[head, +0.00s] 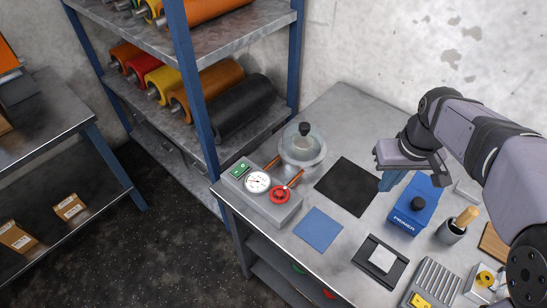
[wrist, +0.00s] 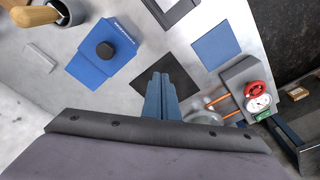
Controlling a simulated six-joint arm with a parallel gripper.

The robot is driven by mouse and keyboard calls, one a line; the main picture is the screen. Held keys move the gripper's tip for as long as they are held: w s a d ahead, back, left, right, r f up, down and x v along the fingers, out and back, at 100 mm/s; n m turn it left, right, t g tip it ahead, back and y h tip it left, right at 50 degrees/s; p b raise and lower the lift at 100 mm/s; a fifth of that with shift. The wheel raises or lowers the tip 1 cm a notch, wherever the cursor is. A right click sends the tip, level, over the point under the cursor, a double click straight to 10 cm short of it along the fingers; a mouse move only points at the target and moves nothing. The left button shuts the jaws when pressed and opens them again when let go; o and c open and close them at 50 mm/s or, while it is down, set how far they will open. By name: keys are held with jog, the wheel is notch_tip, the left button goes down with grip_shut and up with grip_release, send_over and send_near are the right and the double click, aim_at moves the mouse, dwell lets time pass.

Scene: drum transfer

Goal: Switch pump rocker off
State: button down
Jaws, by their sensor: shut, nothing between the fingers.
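The grey pump box (head: 262,201) sits at the left front edge of the table. On its top are a green rocker (head: 240,170), a round white gauge (head: 257,182) and a red knob (head: 280,195). In the wrist view the box (wrist: 238,76) is at the right, with the green rocker (wrist: 263,115) at its lower end. The rocker's position is too small to tell. My gripper (head: 387,184) is shut and empty, above the table to the right of the box. In the wrist view its blue fingers (wrist: 160,80) point over the black mat, apart from the box.
Orange tubes link the box to a clear domed vessel (head: 302,150) behind it. A roll shelf (head: 186,82) rises behind at left.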

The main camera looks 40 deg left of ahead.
jog(key=s+a+r+n+y, duration=0.1)
jog(key=s+a+r+n, duration=0.15)
jog(key=a, duration=0.75)
jog(key=s+a+r+n, duration=0.1)
jog(key=a+n, duration=0.2)
jog(key=a, duration=0.7)
jog(key=s+a+r+n+y, duration=0.1)
jog(key=s+a+n, duration=0.3)
jog(key=s+a, duration=0.6)
jog(key=shift+s+a+r+g, duration=0.15)
jog(key=shift+a+r+g, duration=0.25)
jog(key=shift+a, duration=0.7)
jog(key=p, duration=0.2)
send_over(242, 165)
jog(key=d, duration=0.1)
jog(key=f, duration=1.1)
jog(key=shift+s+d+f, duration=0.1)
jog(key=shift+s+f, duration=0.05)
jog(key=shift+s, duration=0.15)
jog(key=shift+w+f, duration=0.2)
jog(key=shift+f, duration=0.85)
